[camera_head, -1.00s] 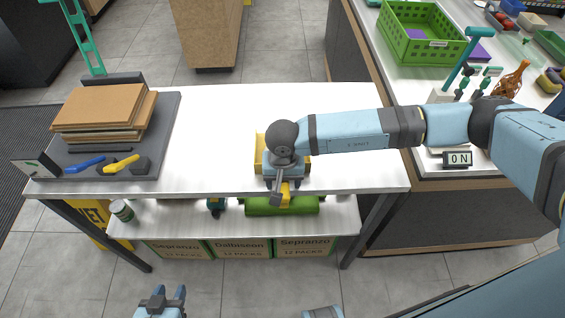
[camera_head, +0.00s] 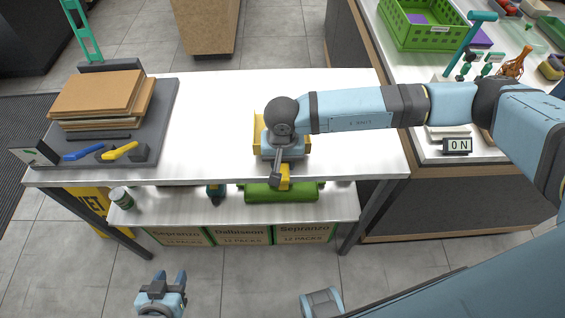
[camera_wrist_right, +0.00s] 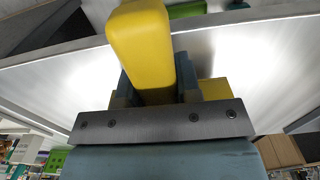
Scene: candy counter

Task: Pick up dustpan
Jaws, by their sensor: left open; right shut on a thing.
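The yellow dustpan (camera_head: 259,130) is at the front right part of the white table, mostly hidden behind my right wrist. Its handle end (camera_head: 284,178) sticks out past the table's front edge. My right gripper (camera_head: 279,160) is over it, pointing down. In the right wrist view the yellow handle (camera_wrist_right: 142,45) sits between the fingers, and the gripper is shut on it. I cannot tell whether the pan touches the tabletop. My left gripper (camera_head: 163,283) is open and empty, low in front of the table, with its two fingers apart.
The white table (camera_head: 215,120) is clear in the middle. A grey board (camera_head: 165,120) with stacked cardboard (camera_head: 98,100), a blue-handled tool (camera_head: 84,154) and a yellow-handled tool (camera_head: 121,151) lies at left. The lower shelf holds a green object (camera_head: 280,193) and a can (camera_head: 121,197). A counter with a green crate (camera_head: 425,35) stands right.

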